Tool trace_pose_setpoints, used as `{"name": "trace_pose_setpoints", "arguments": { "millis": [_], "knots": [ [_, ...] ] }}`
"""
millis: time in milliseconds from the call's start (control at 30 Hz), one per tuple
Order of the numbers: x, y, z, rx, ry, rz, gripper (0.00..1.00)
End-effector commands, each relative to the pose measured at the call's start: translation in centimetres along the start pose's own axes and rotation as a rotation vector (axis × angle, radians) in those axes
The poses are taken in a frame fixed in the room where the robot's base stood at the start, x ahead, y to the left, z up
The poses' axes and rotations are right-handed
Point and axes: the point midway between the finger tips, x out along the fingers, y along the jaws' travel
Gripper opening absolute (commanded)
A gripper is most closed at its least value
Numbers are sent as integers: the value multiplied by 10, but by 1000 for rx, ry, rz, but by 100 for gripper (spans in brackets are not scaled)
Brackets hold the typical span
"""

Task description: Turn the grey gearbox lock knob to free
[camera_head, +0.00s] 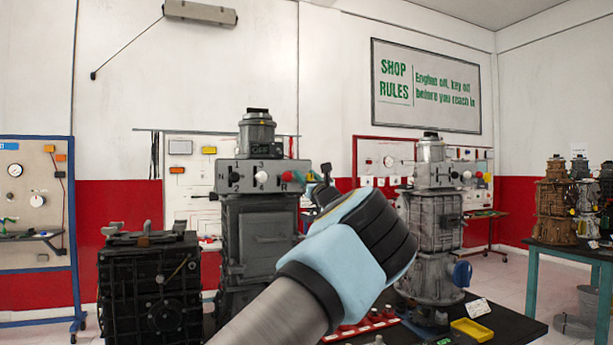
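A dark grey gearbox (258,235) stands left of the centre. Its upper panel (225,172) carries a shift pattern with N, 3, 4 and R marks. A dark knob (234,174), a white knob (262,178) and a red knob (287,176) sit on this panel. No readable label shows which knob is the lock, and its setting cannot be read. A lighter grey gearbox (432,215) stands to the right with similar knobs. My gripper (322,184) is right of the first panel, apart from the white knob; its fingers are mostly hidden behind my light blue and black wrist.
A black engine block (150,280) stands at the left. A blue handwheel (462,273) sticks out of the right gearbox. A yellow tray (472,329) and a red rack (365,325) lie on the dark bench (510,325). A teal table (570,250) holds more gearboxes.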

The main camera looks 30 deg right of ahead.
Motion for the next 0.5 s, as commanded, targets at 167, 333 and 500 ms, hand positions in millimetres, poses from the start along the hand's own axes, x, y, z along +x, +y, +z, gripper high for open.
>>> {"name": "trace_pose_setpoints", "arguments": {
  "millis": [167,333,500],
  "knots": [
    [0,0,0,0,0,0,29],
    [0,0,0,0,0,0,10],
    [0,0,0,0,0,0,0]
  ]
}}
